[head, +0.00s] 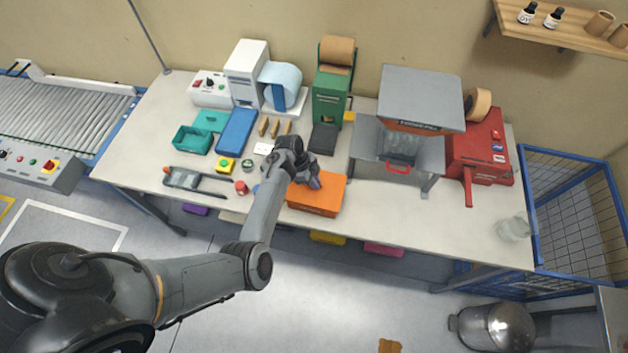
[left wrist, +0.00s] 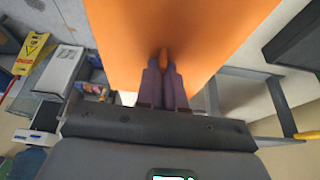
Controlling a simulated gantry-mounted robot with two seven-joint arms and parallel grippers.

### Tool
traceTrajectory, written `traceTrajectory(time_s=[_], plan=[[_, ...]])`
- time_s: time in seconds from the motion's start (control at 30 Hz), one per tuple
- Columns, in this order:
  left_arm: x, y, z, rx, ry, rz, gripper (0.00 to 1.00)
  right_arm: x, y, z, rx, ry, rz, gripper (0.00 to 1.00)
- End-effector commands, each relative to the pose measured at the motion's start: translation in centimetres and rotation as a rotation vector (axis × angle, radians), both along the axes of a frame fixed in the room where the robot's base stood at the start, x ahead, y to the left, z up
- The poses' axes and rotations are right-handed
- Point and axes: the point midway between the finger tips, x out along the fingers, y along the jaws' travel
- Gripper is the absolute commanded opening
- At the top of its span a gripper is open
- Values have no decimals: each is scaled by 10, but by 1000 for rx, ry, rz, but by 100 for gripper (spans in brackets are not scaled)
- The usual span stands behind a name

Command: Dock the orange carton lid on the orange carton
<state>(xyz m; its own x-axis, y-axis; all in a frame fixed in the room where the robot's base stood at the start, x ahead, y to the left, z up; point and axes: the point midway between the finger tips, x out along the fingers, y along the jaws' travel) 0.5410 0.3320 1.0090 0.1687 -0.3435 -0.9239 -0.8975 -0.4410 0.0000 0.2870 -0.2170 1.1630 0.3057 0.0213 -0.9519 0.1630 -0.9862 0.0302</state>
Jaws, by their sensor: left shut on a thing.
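The orange carton (head: 312,210) stands near the table's front edge, right of the middle, in the head view. The orange carton lid (head: 328,190) shows as a flat orange top over it. I cannot tell whether the lid rests fully on the carton or hangs slightly above. My left gripper (head: 314,182) is over the lid's upper left part. In the left wrist view, the lid (left wrist: 205,35) is a broad orange surface. The purple-tipped left gripper (left wrist: 165,62) is shut on the lid's small orange tab. My right gripper is not in view.
A grey stand (head: 420,95) with a red handle is right of the carton. A green dispenser (head: 331,95) stands behind. Teal bins (head: 192,139) and a blue box (head: 236,131) lie left. The table's front right is mostly clear, with a glass jar (head: 514,228).

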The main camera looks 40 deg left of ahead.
Motion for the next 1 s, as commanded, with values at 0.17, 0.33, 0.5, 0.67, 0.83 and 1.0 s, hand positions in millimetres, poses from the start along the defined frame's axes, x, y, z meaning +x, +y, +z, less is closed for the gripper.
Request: traceTrajectory(time_s=[0.17,0.33,0.5,0.67,0.83,1.0], plan=[[0,0,0,0,0,0,31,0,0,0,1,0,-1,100],[0,0,0,0,0,0,33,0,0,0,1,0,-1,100],[0,0,2,0,0,0,33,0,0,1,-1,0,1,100],[1,0,15,1,-2,1,33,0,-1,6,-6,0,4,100],[-4,10,37,2,-3,2,33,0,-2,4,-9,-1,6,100],[-9,21,68,2,-3,2,33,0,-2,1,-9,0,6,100]])
